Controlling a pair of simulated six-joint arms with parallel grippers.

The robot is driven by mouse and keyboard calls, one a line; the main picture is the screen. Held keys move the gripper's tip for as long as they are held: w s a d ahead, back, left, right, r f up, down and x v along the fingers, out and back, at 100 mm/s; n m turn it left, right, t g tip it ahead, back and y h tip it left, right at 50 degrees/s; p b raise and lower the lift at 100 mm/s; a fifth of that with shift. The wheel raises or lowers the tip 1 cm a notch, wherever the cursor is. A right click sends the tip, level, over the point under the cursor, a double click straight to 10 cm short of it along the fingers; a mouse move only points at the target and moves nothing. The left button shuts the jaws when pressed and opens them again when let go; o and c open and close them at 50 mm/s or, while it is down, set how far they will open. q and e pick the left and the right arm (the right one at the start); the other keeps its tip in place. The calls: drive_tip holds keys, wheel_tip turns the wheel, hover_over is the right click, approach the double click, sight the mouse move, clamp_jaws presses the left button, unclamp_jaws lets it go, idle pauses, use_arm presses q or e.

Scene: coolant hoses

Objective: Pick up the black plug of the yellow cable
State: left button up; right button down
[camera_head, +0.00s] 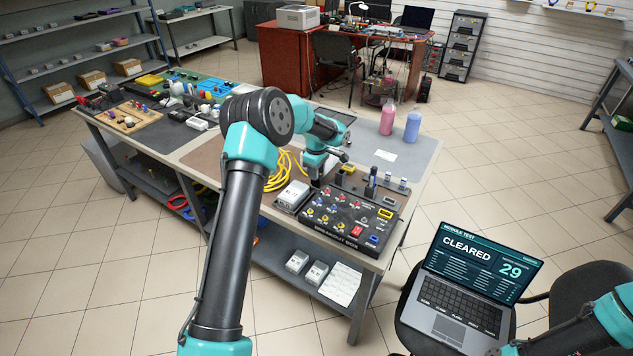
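The yellow cable (280,171) lies in a loose coil on the workbench, partly hidden behind my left arm. My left gripper (317,180) points down just right of the coil, at the back left edge of the black breakout box (338,219). Its fingertips are small and dark against the box, so I cannot tell whether they are open or shut, or whether anything is between them. I cannot make out the cable's black plug. My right arm shows at the lower right, but its gripper is not visible.
A white box (292,196) sits left of the breakout box, close to my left gripper. Pink (388,118) and blue (412,126) bottles stand at the back right of the bench. A laptop (467,285) reading "CLEARED 29" sits on a chair at the lower right.

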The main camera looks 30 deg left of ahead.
use_arm(q)
drive_tip(key=shift+f, duration=1.55)
drive_tip(key=shift+c, duration=0.2)
clamp_jaws()
wheel_tip(320, 180, up, 10)
drive_tip(key=shift+r, duration=0.1)
